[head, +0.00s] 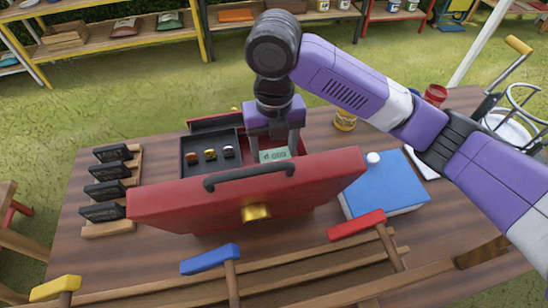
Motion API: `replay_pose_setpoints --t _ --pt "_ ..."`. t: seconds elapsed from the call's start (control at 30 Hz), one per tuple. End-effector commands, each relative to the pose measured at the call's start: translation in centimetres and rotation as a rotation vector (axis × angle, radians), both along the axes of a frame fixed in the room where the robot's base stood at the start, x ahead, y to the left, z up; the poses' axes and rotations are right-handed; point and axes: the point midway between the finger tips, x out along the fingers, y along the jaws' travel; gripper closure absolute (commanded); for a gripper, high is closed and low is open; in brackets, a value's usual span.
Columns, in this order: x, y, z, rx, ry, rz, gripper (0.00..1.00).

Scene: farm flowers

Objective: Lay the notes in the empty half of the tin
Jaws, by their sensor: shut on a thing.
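A red cash tin (250,190) with a black handle and a gold clasp stands on the wooden table, its front wall or lid facing me. Its black tray (211,170) shows behind, with several coins (210,154) in the left half. The pale green notes (274,155) are at my gripper (273,148), over the right half of the tin. My gripper points down and is shut on the notes. The fingertips and the floor of the right half are partly hidden, so I cannot tell whether the notes touch the bottom.
A blue book or box (383,188) lies right of the tin. Several black cards on wooden stands (108,185) are at left. A yellow-labelled jar (345,120) and a red pot (435,94) stand behind at right. Wooden rails with blue (210,258) and red ends are in front.

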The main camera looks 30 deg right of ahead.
Motion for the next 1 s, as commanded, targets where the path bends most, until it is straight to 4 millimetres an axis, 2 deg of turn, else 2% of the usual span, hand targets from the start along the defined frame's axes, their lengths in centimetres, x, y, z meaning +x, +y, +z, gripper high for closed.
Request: replay_pose_setpoints --t 0.3,0.7,0.73,0.8,1.0 --pt "-0.1 0.0 -3.6 0.001 0.002 -0.002 0.76" --pt "0.0 0.0 -4.2 -0.001 0.000 0.000 0.76" --pt "0.0 0.0 -4.0 -0.001 0.000 0.000 0.31" --pt "0.0 0.0 -4.0 -0.001 0.000 0.000 0.18" --pt "0.0 0.0 -4.0 -0.001 0.000 0.000 0.16"
